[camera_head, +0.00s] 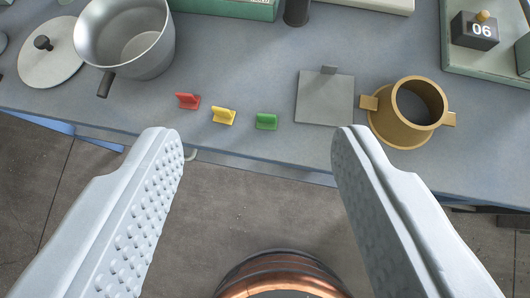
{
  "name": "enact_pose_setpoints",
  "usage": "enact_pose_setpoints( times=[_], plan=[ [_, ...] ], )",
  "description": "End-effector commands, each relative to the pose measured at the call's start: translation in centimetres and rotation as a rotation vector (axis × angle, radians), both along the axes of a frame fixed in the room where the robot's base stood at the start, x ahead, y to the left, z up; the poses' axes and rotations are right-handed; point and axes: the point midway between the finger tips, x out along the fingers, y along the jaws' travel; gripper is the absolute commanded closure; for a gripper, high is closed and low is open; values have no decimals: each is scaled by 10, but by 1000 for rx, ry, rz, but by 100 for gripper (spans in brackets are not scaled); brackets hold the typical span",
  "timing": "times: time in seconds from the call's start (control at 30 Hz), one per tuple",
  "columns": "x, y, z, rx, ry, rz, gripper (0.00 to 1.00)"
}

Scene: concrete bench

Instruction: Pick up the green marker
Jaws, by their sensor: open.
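A small green marker (266,121) lies on the grey-blue bench (230,65) close to its front edge. A yellow marker (223,116) and a red marker (188,101) lie to its left in a loose row. My gripper (257,142) is open and empty, its two pale fingers spread wide with studded inner faces. The green marker appears in the picture between and just beyond the fingertips, apart from both. No finger touches any marker.
A metal pot (135,50) and its lid (50,55) are at the left. A grey square plate (325,98) and a brass two-handled pot (407,112) stand right of the green marker. A tray (470,65) holds a block marked 06. Bare bench lies behind the markers.

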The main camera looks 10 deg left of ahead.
Motion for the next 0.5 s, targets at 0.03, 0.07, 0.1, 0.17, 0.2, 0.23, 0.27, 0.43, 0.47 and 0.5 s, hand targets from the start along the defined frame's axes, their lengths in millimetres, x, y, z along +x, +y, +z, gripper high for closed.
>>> enact_pose_setpoints(
  times=[0.03, 0.07, 0.1, 0.17, 0.2, 0.23, 0.27, 0.43, 0.47, 0.5],
  plan=[
    [11, 0, -4, 4, 51, -3, 49],
    [16, 0, -7, 6, 83, -5, 49],
    [22, 0, -10, 9, 123, -8, 49],
    [32, 0, -16, 13, 188, -13, 49],
    [38, 0, -19, 16, 229, -17, 49],
    [43, 0, -22, 19, 261, -21, 49],
    [47, 0, -25, 21, 292, -23, 49],
    [71, 1, -40, 30, 470, -40, 49],
    [75, 1, -43, 31, 501, -43, 49],
    [81, 1, -46, 33, 544, -48, 49]
  ],
)
